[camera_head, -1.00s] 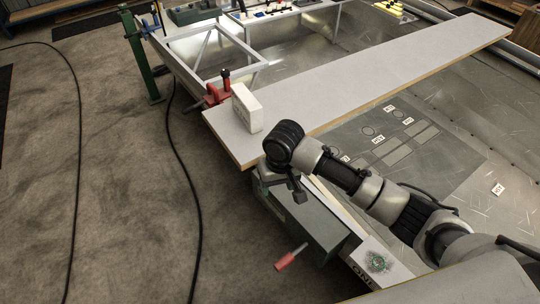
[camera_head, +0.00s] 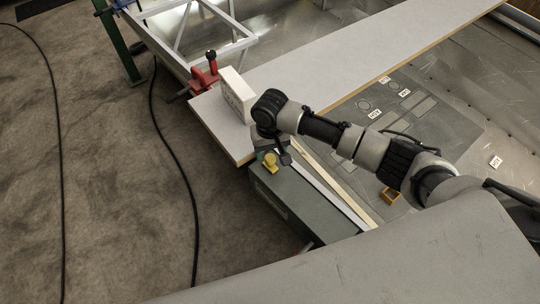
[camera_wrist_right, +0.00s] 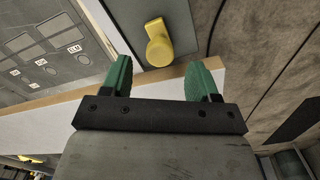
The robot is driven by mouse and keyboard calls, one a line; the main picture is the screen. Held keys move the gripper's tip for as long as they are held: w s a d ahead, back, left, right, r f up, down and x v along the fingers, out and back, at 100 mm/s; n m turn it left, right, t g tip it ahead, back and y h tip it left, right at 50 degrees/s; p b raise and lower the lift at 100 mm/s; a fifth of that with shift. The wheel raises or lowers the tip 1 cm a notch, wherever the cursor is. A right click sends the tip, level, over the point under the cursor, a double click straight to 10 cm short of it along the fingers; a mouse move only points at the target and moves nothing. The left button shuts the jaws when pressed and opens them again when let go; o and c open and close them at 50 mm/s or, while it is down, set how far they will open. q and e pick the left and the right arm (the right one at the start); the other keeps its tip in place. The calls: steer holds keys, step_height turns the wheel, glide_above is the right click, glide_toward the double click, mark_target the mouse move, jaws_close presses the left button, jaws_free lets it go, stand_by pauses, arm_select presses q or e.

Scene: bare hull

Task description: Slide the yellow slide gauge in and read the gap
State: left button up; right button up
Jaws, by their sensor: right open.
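The yellow slide gauge (camera_head: 270,161) sits on top of the grey-green box-shaped body (camera_head: 300,205) at the end of the plank. In the right wrist view, the yellow gauge (camera_wrist_right: 158,45) has a round knob and a short tab, on a grey surface. My right gripper (camera_wrist_right: 162,80) is open and empty, its two green fingertips apart, with the gauge ahead of the gap between them. In the head view my right gripper (camera_head: 277,152) is right by the gauge and partly covers it. My left gripper is not in view.
A long pale plank (camera_head: 350,50) crosses the open hull. A white block (camera_head: 236,93) and a red clamp (camera_head: 205,75) stand at its near end. A small orange-brown piece (camera_head: 389,196) lies on the hull floor. A black cable (camera_head: 180,160) runs over the floor at left.

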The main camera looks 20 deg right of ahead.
mark_target(270, 158)
step_height(270, 158, down, 3)
steer(key=shift+f, duration=0.3)
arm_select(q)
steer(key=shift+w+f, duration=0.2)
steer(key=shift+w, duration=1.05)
